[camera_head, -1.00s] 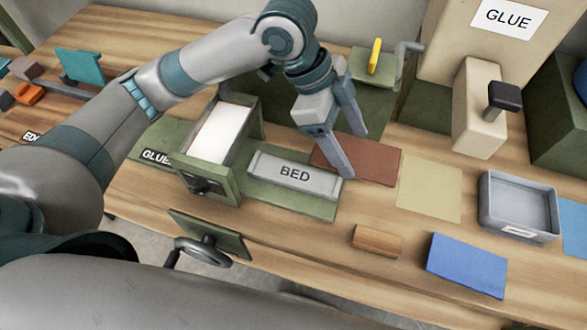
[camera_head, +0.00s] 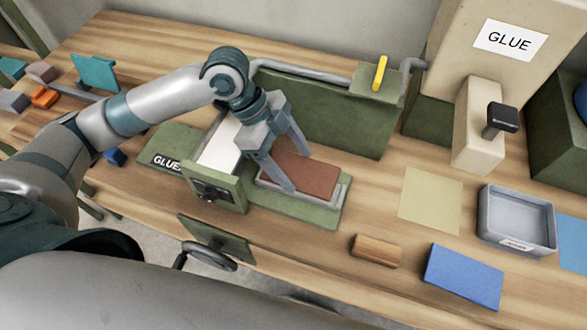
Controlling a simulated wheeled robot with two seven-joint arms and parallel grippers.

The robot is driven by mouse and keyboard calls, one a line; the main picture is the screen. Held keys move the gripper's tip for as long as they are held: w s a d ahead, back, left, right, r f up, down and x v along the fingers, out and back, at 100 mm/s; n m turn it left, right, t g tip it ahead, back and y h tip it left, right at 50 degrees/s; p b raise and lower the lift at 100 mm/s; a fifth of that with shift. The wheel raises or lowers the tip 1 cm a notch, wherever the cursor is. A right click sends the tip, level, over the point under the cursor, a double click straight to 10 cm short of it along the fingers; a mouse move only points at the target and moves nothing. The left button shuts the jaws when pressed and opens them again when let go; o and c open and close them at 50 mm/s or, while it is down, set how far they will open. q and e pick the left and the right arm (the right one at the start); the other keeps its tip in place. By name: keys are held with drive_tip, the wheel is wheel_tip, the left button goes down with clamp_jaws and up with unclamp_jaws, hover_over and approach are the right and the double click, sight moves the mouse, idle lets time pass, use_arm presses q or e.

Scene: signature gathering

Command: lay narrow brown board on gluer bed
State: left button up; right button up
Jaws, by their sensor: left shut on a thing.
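The narrow brown board (camera_head: 318,179) is flat and reddish-brown. It is over the gluer bed (camera_head: 334,202), roughly lined up with the bed's long side and covering its label. I cannot tell whether it touches the bed or is held just above it. My left gripper (camera_head: 298,172) is shut on the brown board near its left end, fingers pointing down. The green gluer with its white-topped tray (camera_head: 218,150) stands just left of the bed. My right gripper is not in view.
A tan sheet (camera_head: 430,200), a grey tray (camera_head: 515,222), a wooden block (camera_head: 377,250) and a blue board (camera_head: 463,276) lie to the right. A green panel (camera_head: 325,112) stands behind the bed. A glue dispenser (camera_head: 480,125) is at the back right.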

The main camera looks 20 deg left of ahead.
sight(292, 170)
use_arm(q)
drive_tip(key=shift+f, duration=0.1)
wheel_tip(292, 170, down, 3)
drive_tip(key=shift+f+p, duration=0.15)
drive_tip(key=shift+p, duration=0.5)
drive_tip(key=shift+f, duration=0.25)
drive_tip(key=shift+f, duration=0.1)
drive_tip(key=o, duration=1.1)
drive_tip(key=b+v, duration=0.3)
drive_tip(key=v, duration=0.8)
drive_tip(key=shift+a+r, duration=0.2)
drive_tip(key=shift+r, duration=0.4)
